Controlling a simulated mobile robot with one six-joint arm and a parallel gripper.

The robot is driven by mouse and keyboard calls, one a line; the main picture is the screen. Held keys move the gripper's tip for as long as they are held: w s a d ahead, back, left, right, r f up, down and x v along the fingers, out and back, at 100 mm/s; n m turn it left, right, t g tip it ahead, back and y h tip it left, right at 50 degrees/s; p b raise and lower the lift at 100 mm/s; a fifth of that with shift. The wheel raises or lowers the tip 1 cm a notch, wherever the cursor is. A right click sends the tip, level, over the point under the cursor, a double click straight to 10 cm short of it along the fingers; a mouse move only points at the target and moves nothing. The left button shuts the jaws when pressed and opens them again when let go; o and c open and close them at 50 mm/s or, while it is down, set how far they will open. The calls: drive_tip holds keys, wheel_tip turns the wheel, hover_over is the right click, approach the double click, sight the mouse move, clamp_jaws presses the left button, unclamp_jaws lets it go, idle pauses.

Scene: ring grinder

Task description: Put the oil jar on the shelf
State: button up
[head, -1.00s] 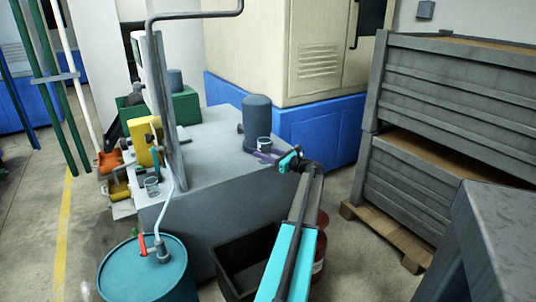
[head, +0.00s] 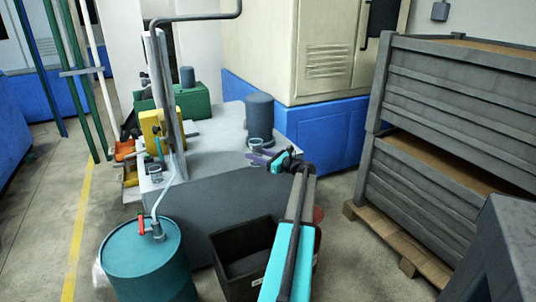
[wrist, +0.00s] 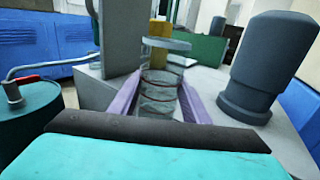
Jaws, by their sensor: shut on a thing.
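A clear glass jar, seemingly the oil jar (wrist: 160,92), stands upright between the two purple fingers of my gripper (wrist: 160,106) in the wrist view. In the head view my gripper (head: 262,158) is shut on this jar, above the near right part of the grey machine top (head: 215,160). The fingers hide part of the jar there. A second small glass jar (head: 155,174) stands at the left end of the machine top. I cannot tell which surface is the shelf.
A dark grey cylinder (head: 260,117) rises from the machine top just beyond my gripper. A teal drum (head: 148,262) with a pipe stands front left, beside a black open bin (head: 232,255). Stacked grey crates (head: 450,110) stand on the right. Clear floor (head: 40,200) lies at the left.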

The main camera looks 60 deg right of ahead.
drive_tip(key=w+a+r+n+g+y+p, duration=0.1)
drive_tip(key=w+a+n+y+p, duration=0.15)
drive_tip(key=w+a, duration=0.8)
drive_tip(key=w+a+r+n+y+p, duration=0.15)
drive_tip(key=w+a+y, duration=0.35)
drive_tip(key=a, duration=1.1)
drive_tip(key=w+a+n+g+y+p, duration=0.1)
drive_tip(key=w+a+n+y, duration=0.1)
drive_tip(key=w+a, duration=0.9)
drive_tip(key=s+a+r+n+g+y+p, duration=0.2)
drive_tip(key=a+n+y, duration=0.15)
drive_tip(key=a, duration=2.05)
drive_tip(key=s+a+r+n+g+y+p, duration=0.1)
drive_tip(key=s+a, duration=0.3)
drive_tip(key=a, duration=0.4)
drive_tip(key=s+a+r+n+g+y, duration=0.1)
drive_tip(key=s+a, duration=0.3)
drive_tip(key=a, duration=0.4)
drive_tip(key=shift+s+g+y+p, duration=0.2)
drive_tip(key=shift+g+y+p, duration=0.15)
drive_tip(key=shift+g+y, duration=0.3)
drive_tip(key=shift+s+a, duration=0.1)
drive_tip(key=shift+a, duration=0.05)
